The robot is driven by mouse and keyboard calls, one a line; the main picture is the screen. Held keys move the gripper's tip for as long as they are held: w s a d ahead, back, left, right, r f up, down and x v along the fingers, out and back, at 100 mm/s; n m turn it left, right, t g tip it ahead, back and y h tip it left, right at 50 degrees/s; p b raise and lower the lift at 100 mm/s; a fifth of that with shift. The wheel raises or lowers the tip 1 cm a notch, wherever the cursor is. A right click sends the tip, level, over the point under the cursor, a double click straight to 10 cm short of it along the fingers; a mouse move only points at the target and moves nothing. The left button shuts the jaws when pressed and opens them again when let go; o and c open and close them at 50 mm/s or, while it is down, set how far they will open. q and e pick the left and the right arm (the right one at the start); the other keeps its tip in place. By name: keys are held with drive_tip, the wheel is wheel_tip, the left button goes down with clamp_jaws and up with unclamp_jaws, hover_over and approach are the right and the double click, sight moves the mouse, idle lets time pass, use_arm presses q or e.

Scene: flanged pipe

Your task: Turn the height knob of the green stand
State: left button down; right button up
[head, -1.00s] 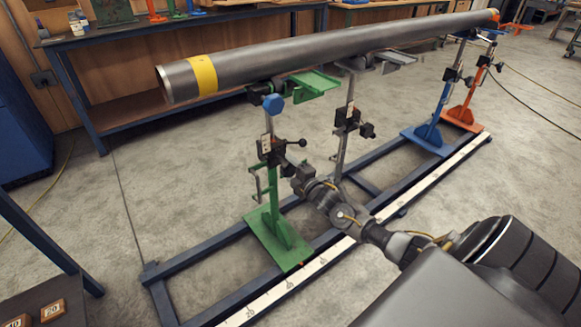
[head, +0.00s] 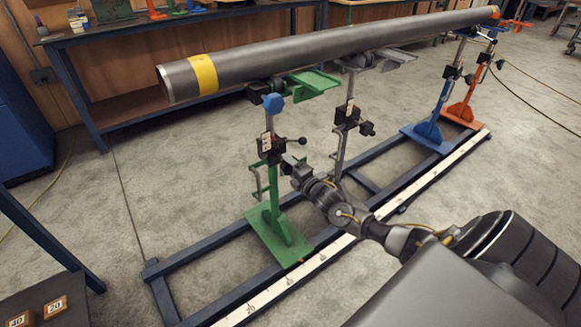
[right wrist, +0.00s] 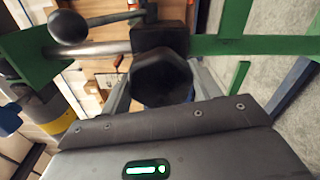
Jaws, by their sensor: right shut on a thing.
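The green stand (head: 277,228) stands upright on the dark rail frame, under the near end of the grey pipe (head: 300,54). Its black clamp block (head: 268,147) sits on the post, with a ball-ended lever to the right. My right gripper (head: 286,165) reaches the stand from the right, just below that lever. In the right wrist view the dark faceted height knob (right wrist: 160,78) lies straight ahead of the gripper body, which is shut on it. The fingertips and their contact are largely hidden. My left gripper is out of view.
A blue hex knob (head: 273,103) and a green bracket (head: 313,82) sit under the pipe. A grey stand (head: 345,130) is close behind my gripper; blue (head: 432,130) and orange (head: 467,108) stands are farther off. A white scale (head: 350,238) runs along the frame.

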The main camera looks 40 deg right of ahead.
drive_tip(key=o, duration=1)
drive_tip(key=shift+s, duration=0.1)
drive_tip(key=shift+s, duration=0.3)
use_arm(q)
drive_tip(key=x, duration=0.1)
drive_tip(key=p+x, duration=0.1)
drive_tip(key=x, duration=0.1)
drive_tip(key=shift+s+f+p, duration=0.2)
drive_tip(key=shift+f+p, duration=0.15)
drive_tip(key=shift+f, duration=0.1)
use_arm(e)
drive_tip(key=s, duration=1)
drive_tip(key=shift+a, duration=0.1)
